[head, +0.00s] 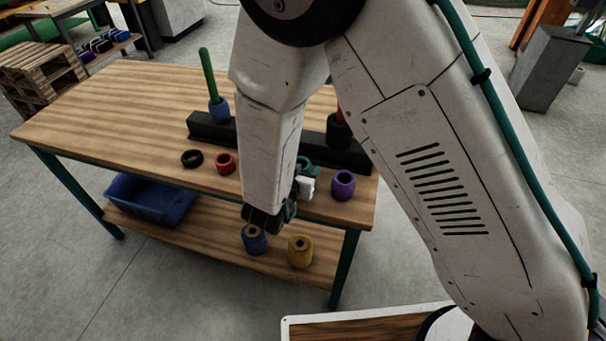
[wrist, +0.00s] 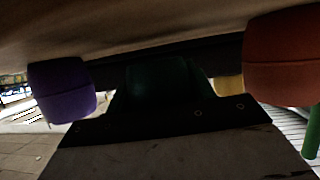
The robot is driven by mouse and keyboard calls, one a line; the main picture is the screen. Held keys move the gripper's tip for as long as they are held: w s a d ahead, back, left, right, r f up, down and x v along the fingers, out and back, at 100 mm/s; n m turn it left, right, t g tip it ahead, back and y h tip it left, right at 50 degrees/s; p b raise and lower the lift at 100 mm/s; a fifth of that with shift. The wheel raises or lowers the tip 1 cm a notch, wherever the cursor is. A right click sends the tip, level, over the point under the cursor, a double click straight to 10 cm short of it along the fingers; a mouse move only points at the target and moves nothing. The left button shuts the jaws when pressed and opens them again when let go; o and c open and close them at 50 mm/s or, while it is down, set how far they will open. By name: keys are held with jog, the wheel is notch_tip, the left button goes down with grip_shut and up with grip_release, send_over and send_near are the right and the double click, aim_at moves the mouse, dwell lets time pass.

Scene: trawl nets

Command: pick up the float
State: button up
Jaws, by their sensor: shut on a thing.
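A purple float (head: 343,185) and a red float (head: 225,163) stand on the bench top.
The wooden bench (head: 110,115) carries a dark rail (head: 285,135), a blue float with a green rod (head: 208,75), and a black ring (head: 191,158). A blue crate (head: 148,197) sits on the lower shelf. My arm hides part of the bench.

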notch_tip(320, 180, up, 16)
dwell(0.3)
jog(key=shift+r, duration=0.1)
dwell(0.3)
